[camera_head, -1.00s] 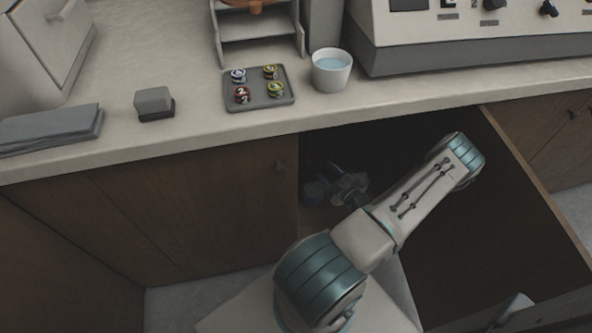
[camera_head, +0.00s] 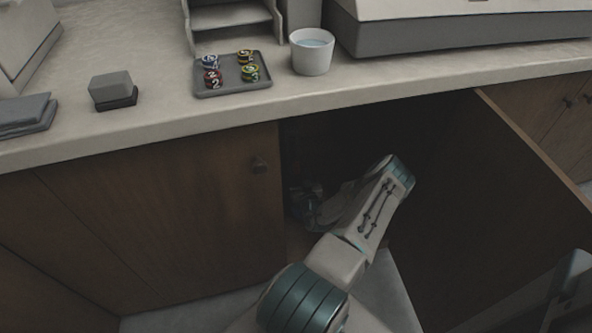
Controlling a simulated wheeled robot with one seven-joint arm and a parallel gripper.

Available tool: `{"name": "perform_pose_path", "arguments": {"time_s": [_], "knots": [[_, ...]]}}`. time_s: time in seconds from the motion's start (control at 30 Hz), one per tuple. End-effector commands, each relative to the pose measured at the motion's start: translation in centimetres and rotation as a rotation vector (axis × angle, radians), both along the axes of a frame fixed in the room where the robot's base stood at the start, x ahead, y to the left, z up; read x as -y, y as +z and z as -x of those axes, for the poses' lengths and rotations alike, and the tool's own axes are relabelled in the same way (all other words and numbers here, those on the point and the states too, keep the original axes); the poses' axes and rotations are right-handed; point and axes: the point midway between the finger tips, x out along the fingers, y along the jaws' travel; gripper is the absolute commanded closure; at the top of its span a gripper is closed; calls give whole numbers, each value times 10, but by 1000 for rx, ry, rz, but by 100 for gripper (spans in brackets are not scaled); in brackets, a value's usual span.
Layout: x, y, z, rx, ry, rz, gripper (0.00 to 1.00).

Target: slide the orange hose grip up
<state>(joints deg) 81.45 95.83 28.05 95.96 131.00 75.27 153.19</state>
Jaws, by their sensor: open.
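My arm reaches into the dark open cabinet under the counter. My gripper (camera_head: 303,201) is just inside the opening, near the edge of the shut door on the left. It is open, but its fingers are dim and partly lost in shadow. I see nothing between them. The orange hose grip is not visible. The inside of the cabinet is too dark to make out any hose.
A shut door (camera_head: 165,215) with a knob bounds the opening on the left; an open door (camera_head: 490,200) stands on the right. The counter above holds a tray (camera_head: 232,90) of several numbered discs, a white cup of water (camera_head: 312,58) and a grey block (camera_head: 111,90).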

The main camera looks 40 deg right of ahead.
Motion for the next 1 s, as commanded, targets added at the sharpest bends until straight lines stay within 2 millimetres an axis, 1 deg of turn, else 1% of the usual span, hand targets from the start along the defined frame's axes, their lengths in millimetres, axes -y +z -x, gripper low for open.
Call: {"name": "perform_pose_path", "arguments": {"time_s": [0.03,0.1,0.3,0.43,0.67,0.77,0.8,0.83,1.0], "knots": [[5,-3,-10,1,3,5,56],[11,-2,-20,1,2,4,56],[21,-1,-38,0,2,2,56],[24,0,-42,0,0,1,56],[24,0,-42,0,0,1,56],[24,0,-42,0,0,1,81],[24,0,-42,0,0,1,93],[24,0,-42,0,0,1,100],[22,2,-44,0,3,1,100]]}}
